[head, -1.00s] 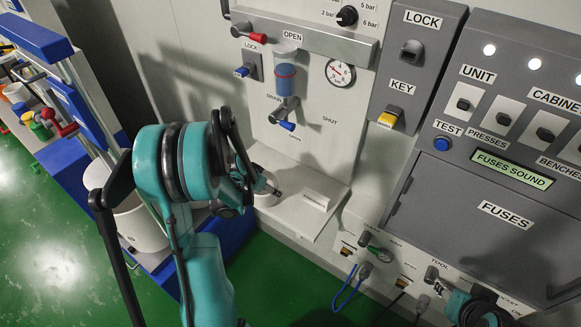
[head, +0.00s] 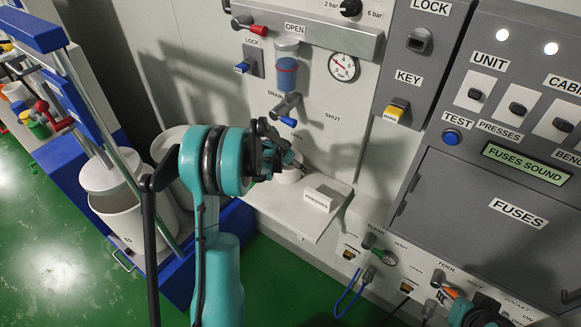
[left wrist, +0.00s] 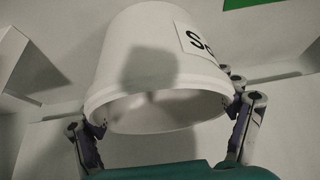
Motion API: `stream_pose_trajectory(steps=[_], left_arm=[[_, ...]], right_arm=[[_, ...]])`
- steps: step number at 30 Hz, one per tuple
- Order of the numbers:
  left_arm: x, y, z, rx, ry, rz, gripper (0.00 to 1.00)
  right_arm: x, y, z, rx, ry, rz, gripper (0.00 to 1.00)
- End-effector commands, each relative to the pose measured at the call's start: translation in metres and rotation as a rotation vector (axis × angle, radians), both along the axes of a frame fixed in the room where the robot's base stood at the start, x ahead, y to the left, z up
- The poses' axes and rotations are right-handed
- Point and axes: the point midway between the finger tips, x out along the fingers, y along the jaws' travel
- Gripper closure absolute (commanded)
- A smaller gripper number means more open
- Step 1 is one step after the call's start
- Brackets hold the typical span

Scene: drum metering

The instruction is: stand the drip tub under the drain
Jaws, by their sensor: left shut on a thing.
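The drip tub (left wrist: 150,55) is white with a dark-lettered label, partly cut off, and fills the left wrist view between my two fingers. My left gripper (left wrist: 168,118) is shut on it near its rim. In the head view the left gripper (head: 283,158) is at the white shelf (head: 285,212), and my wrist hides most of the tub (head: 290,175). The drain (head: 286,105) has a grey outlet and blue lever below a blue-filled bowl (head: 286,73). The tub is below the drain; whether it touches the shelf is unclear.
A pressure gauge (head: 342,66) is right of the bowl. A white bin (head: 118,210) stands at left on a blue base. The grey fuse cabinet (head: 490,205) fills the right.

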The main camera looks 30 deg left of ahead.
Motion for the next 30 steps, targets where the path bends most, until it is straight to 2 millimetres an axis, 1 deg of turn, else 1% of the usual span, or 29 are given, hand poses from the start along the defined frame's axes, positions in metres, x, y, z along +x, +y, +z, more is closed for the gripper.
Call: stream_pose_trajectory(steps=[4, 8, 9, 10, 20, 23, 26, 30], left_arm=[[0.000, 0.000, 0.001, 0.000, 0.000, 0.000, 0.53], [-0.001, 0.000, -0.003, 0.000, 0.000, 0.000, 0.53], [-0.001, 0.000, -0.002, 0.000, 0.000, 0.000, 0.06], [-0.001, 0.000, -0.002, 0.000, 0.000, 0.000, 0.00], [-0.001, 0.000, -0.001, 0.000, 0.000, 0.000, 0.00], [-0.001, 0.000, 0.004, 0.000, 0.000, 0.000, 0.00], [-0.008, 0.001, 0.017, 0.000, 0.000, 0.001, 0.00], [-0.024, 0.003, 0.045, 0.001, 0.000, 0.003, 0.00]], right_arm=[[0.000, 0.000, 0.002, 0.000, 0.000, 0.000, 0.60], [0.000, 0.000, -0.002, 0.000, 0.000, 0.000, 0.60], [0.000, 0.000, -0.001, 0.000, 0.000, 0.000, 0.60], [0.000, 0.000, -0.001, 0.000, 0.000, 0.000, 0.60], [0.000, 0.000, 0.000, 0.000, 0.000, 0.000, 0.60], [0.000, 0.000, 0.004, 0.000, 0.000, 0.000, 0.60], [0.000, 0.000, 0.009, 0.000, 0.000, 0.000, 0.60], [0.000, 0.000, 0.020, 0.000, 0.000, 0.000, 0.60]])
